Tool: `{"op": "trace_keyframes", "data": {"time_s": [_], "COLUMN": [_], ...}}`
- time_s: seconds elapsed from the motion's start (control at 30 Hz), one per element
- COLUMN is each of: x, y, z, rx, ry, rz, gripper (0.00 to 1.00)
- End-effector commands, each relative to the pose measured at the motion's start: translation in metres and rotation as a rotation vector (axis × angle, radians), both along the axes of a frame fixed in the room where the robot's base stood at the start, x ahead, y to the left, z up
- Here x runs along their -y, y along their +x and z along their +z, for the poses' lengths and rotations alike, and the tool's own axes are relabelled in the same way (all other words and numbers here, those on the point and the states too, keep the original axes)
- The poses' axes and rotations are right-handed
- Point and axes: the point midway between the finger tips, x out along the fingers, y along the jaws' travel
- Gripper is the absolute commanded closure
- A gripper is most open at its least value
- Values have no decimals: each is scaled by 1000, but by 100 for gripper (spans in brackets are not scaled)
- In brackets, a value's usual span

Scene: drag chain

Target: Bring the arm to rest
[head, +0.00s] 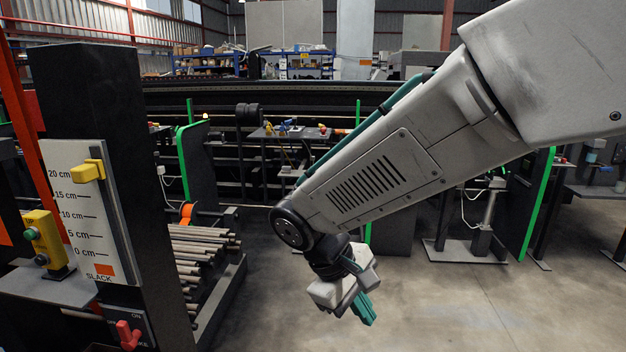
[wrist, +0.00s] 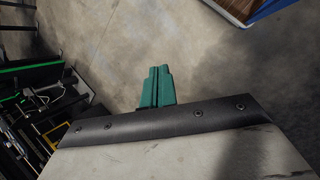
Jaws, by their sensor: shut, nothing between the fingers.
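My arm reaches in from the upper right of the head view and slopes down to the left. My gripper (head: 365,312) hangs at its end over the bare concrete floor, tilted downward. In the wrist view, the green fingers of my gripper (wrist: 158,80) lie together side by side. They are shut with nothing between them, and the gripper is apart from everything around it.
A dark post with a slack scale (head: 80,215), a yellow pointer (head: 88,171) and a red switch (head: 128,335) stands at the left. A rack of rods (head: 205,250) is beside it. The concrete floor (head: 450,310) is open at lower right.

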Motion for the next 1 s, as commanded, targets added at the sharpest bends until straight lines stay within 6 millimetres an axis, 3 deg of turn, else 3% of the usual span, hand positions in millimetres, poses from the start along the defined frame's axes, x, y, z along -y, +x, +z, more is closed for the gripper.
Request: {"op": "trace_keyframes", "data": {"time_s": [0.03, 0.2, 0.5, 0.7, 0.8, 1.0], "x": [23, 76, 139, 168, 176, 181], "y": [-14, -62, -141, -165, -167, -167], "z": [12, 33, 53, 68, 78, 79], "rx": [-2, -11, 94, 238, 297, 309], "ry": [45, 191, 422, 490, 505, 503], "rz": [-64, -252, -564, -691, -729, -754], "gripper": [100, 100, 100, 100, 100, 100]}}
